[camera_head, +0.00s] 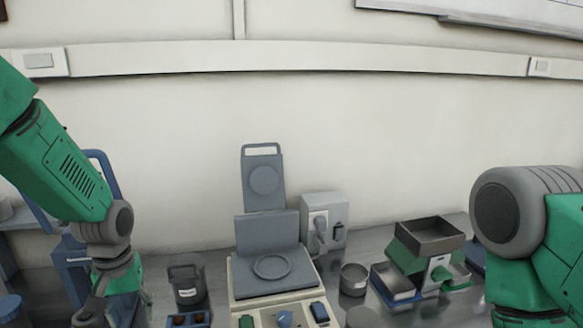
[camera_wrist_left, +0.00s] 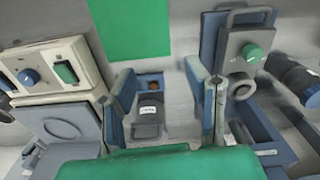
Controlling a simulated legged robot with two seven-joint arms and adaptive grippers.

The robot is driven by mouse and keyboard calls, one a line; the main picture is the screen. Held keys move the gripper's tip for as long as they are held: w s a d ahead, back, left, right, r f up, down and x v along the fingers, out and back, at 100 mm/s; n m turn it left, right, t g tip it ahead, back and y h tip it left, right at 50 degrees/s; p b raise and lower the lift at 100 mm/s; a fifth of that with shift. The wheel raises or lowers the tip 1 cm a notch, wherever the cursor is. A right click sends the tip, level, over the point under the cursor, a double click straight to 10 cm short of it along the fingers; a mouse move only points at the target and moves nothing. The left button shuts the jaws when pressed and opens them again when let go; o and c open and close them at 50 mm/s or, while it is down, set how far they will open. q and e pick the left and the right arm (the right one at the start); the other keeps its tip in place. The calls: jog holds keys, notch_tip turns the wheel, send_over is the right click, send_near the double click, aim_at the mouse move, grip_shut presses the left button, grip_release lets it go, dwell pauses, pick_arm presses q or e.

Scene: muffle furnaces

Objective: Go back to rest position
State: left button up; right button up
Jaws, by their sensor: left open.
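My left gripper (camera_wrist_left: 165,85) shows in the left wrist view with its two blue-grey fingers spread apart. It is open, with nothing held between them. A dark canister with a white label (camera_wrist_left: 147,118) shows beyond the gap between the fingers, apart from them. In the head view my left arm comes down from the left edge, and its lower end is over the bench's left side. My right arm enters at the right edge; its gripper is out of view.
A furnace-like device with a raised lid (camera_head: 263,180) stands mid-bench. The labelled canister (camera_head: 187,285) is left of it. A grey switch box (camera_head: 325,222), a small round cup (camera_head: 353,279) and a green device with a tray top (camera_head: 428,236) are to the right.

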pick_arm(q)
jog(key=shift+m, duration=0.8)
jog(key=s+f, duration=0.3)
jog(key=f, duration=0.1)
jog(key=s+f, duration=0.4)
jog(key=f, duration=0.1)
jog(key=s+f, duration=0.4)
jog(key=f, duration=0.1)
jog(key=shift+s+d+f, duration=0.15)
jog(key=shift+d, duration=0.25)
jog(key=s+d+f+m, duration=0.1)
jog(key=s+f, duration=0.2)
jog(key=s, duration=0.7)
jog(key=s+f+m, duration=0.1)
jog(key=s+f, duration=0.2)
jog(key=s, duration=0.6)
notch_tip(320, 180, down, 12)
jog(key=w+d+m+b, duration=0.1)
jog(key=w+b, duration=0.1)
jog(key=b, duration=1)
jog(key=shift+t, duration=0.3)
pick_arm(e)
notch_tip(320, 180, down, 12)
jog(key=shift+w+f, duration=0.25)
jog(key=shift+w, duration=0.05)
pick_arm(q)
jog(key=shift+d, duration=0.1)
jog(key=shift+c, duration=1.1)
pick_arm(e)
jog(key=shift+c, duration=0.7)
